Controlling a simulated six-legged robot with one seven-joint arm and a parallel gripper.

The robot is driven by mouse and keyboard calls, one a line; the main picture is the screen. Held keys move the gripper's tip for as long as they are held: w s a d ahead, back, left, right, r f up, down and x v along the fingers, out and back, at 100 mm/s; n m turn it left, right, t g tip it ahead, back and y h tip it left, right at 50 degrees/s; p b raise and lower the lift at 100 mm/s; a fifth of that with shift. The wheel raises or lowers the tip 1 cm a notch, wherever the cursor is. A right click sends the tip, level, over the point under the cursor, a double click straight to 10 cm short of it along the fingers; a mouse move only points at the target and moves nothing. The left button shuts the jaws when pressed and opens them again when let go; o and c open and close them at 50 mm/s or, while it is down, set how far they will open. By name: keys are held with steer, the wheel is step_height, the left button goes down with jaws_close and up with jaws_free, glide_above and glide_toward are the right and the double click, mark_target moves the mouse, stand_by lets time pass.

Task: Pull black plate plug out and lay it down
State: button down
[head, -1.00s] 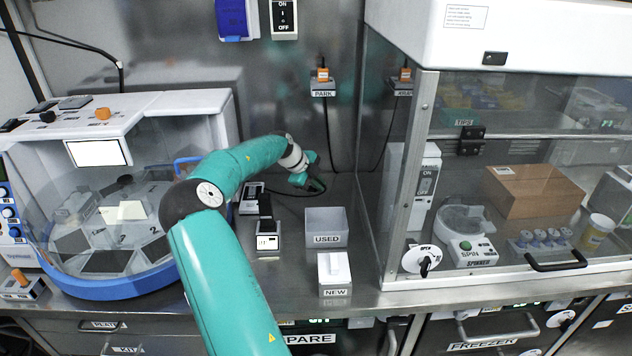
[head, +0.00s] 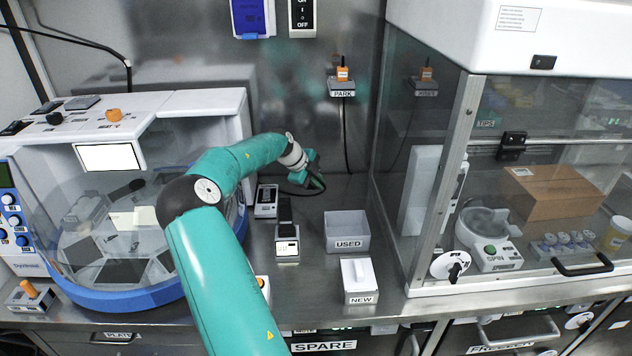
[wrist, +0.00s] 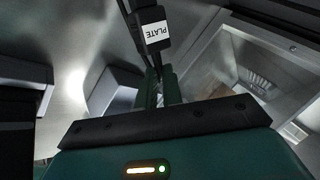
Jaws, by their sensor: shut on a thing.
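The black plate plug (wrist: 154,30) shows at the top of the wrist view, with a white tag reading PLATE. My gripper (wrist: 158,90) is shut on it, its green fingers just below the tag. In the head view my gripper (head: 314,180) is over the back of the bench, above and behind the USED box. A dark cable curves from it down to the left towards the bench devices. The plug itself is hard to make out there. I cannot tell whether it is clear of any socket.
A USED box (head: 347,243) and a NEW box (head: 359,295) stand on the bench, right of a small device with a black top (head: 287,243). A PARK holder (head: 342,86) is on the back wall. The glass cabinet (head: 450,200) bounds the right side.

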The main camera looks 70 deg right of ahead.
steer(key=shift+f, duration=3.8)
steer(key=shift+a, duration=0.1)
steer(key=c, duration=1.5)
jaws_free()
steer(key=shift+w, duration=0.1)
steer(key=v, duration=1.3)
steer(key=shift+w+a+r, duration=0.1)
steer(key=shift+a+r, duration=0.05)
steer(key=shift+r, duration=0.15)
